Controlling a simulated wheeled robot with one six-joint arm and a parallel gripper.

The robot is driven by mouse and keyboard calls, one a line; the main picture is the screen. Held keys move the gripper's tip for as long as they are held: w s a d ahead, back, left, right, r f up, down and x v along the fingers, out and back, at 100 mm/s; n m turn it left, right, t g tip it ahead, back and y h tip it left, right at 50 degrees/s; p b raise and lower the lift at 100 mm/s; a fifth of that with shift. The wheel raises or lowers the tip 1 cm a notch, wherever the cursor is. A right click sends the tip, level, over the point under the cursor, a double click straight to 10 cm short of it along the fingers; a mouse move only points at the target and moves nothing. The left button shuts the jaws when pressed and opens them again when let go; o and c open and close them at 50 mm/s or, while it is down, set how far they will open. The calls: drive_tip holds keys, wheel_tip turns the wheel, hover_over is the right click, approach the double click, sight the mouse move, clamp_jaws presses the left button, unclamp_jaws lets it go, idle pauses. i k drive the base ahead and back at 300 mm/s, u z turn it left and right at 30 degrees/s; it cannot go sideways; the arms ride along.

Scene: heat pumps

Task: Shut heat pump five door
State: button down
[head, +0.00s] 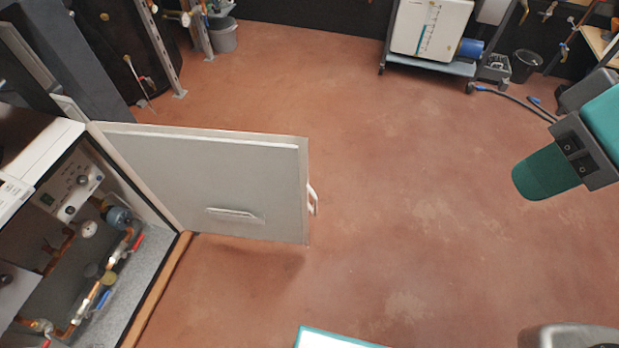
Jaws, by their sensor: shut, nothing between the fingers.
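A heat pump cabinet (158,280) stands open at the left edge of the head view. Its number cannot be read. Its light grey door (200,170) is swung wide open and sticks out to the right over the floor, with its inner face toward me. A white handle (313,198) shows at the door's free edge, and a recessed grip (233,213) is on the inner face. Part of my arm, teal and grey, is at the right, well apart from the door. My gripper is not in view.
Pipes and valves (105,275) fill the open cabinet. The reddish floor (400,200) right of the door is clear. A wheeled cart (430,65) and a black bin (525,66) stand at the back right, with a grey bucket (223,38) at the back left.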

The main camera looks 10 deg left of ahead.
sight(184, 172)
drive_tip(key=z, duration=0.15)
drive_tip(key=i, duration=3.95)
drive_tip(key=u, duration=4.6)
drive_tip(key=k, duration=0.5)
drive_tip(key=z, duration=0.5)
drive_tip(key=i, duration=0.65)
drive_tip(key=u, duration=0.05)
